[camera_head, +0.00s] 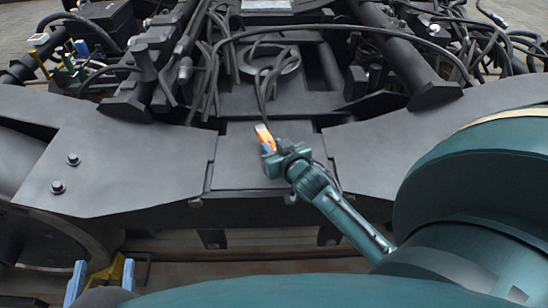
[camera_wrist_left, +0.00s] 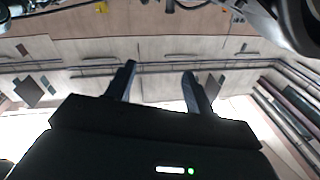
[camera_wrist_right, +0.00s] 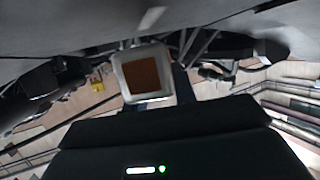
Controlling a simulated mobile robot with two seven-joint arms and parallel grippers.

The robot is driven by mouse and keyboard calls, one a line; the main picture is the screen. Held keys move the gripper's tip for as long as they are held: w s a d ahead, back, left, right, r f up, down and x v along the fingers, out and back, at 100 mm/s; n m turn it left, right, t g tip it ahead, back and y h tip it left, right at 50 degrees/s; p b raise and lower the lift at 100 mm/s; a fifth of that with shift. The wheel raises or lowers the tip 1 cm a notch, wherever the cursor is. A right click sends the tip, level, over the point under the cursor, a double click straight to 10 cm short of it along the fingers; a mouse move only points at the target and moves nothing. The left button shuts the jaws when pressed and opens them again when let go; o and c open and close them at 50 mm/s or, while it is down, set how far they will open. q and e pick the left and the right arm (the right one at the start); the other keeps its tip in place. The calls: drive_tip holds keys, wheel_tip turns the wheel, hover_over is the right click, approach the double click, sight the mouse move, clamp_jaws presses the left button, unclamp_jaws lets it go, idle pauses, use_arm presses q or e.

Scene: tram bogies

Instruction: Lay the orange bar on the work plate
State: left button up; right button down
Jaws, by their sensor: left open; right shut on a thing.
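The orange bar (camera_head: 264,138) shows in the head view as a short orange and pale piece at the tip of my right gripper (camera_head: 271,152). That gripper is shut on it, over the dark work plate (camera_head: 232,170) in the middle of the bogie frame. I cannot tell whether the bar touches the plate. In the right wrist view, a pale-rimmed square with a brown-orange face (camera_wrist_right: 142,74) sits at the fingers and partly hides them. My left gripper (camera_head: 102,282) is open and empty at the lower left, below the frame's near edge; its two fingers stand apart in the left wrist view (camera_wrist_left: 160,82).
Loose black cables (camera_head: 212,75) and a ring (camera_head: 268,60) lie behind the plate. Dark beams (camera_head: 405,65) rise on both sides. Broad flat grey frame surfaces (camera_head: 125,150) lie left and right. A yellow part (camera_head: 108,270) shows near my left fingers.

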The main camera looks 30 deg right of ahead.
drive_tip(key=shift+f+b, duration=0.5)
drive_tip(key=shift+f, duration=1)
drive_tip(key=c, duration=1.1)
unclamp_jaws()
drive_tip(key=shift+r, duration=0.1)
